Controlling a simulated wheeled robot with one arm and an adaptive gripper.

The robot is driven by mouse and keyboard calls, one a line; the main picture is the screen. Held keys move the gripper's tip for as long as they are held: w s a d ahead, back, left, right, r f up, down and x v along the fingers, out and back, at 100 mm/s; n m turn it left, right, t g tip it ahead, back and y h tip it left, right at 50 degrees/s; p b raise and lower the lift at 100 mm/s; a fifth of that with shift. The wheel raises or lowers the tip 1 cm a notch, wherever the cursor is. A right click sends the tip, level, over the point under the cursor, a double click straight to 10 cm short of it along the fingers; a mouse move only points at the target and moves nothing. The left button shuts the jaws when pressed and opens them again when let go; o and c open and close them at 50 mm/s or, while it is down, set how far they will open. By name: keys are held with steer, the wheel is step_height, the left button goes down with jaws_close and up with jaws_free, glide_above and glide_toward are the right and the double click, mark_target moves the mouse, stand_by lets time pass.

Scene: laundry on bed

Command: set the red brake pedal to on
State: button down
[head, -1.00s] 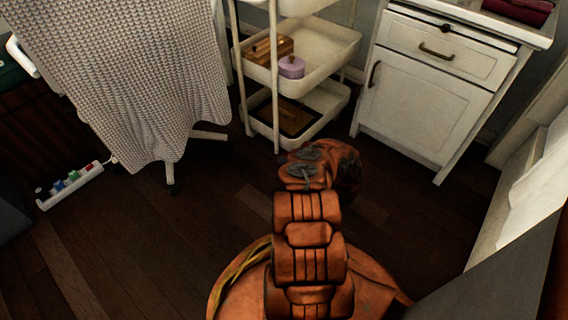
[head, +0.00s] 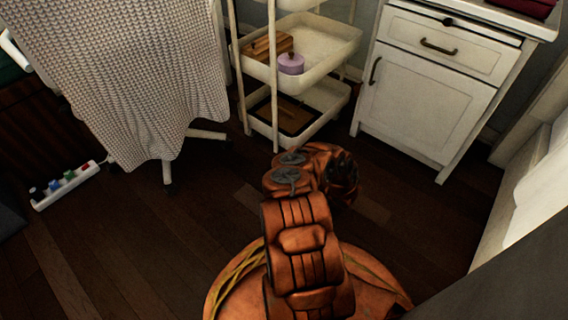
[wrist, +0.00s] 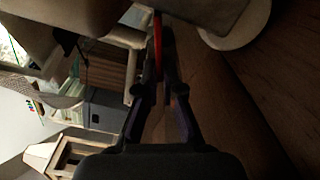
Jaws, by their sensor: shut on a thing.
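The red brake pedal (wrist: 158,42) shows in the wrist view as a thin red strip near the top middle. My gripper (wrist: 161,48) has its two dark fingers closed in on it, one on each side. Whether the pedal is on or off cannot be told. A pale round wheel-like disc (wrist: 237,26) is just to the right of the fingertips. In the head view my arm hides the fingers, and I cannot make out the pedal there.
A white cart (head: 318,52) with shelves stands at the back, beside a white cabinet (head: 425,100). A cloth-draped chair (head: 130,80) and a power strip (head: 66,186) are at left. Open dark wood floor (head: 130,240) lies between. A pale surface (head: 535,190) borders the right.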

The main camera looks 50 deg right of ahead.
steer(key=c, duration=1.6)
jaws_free()
steer(key=s, duration=1.2)
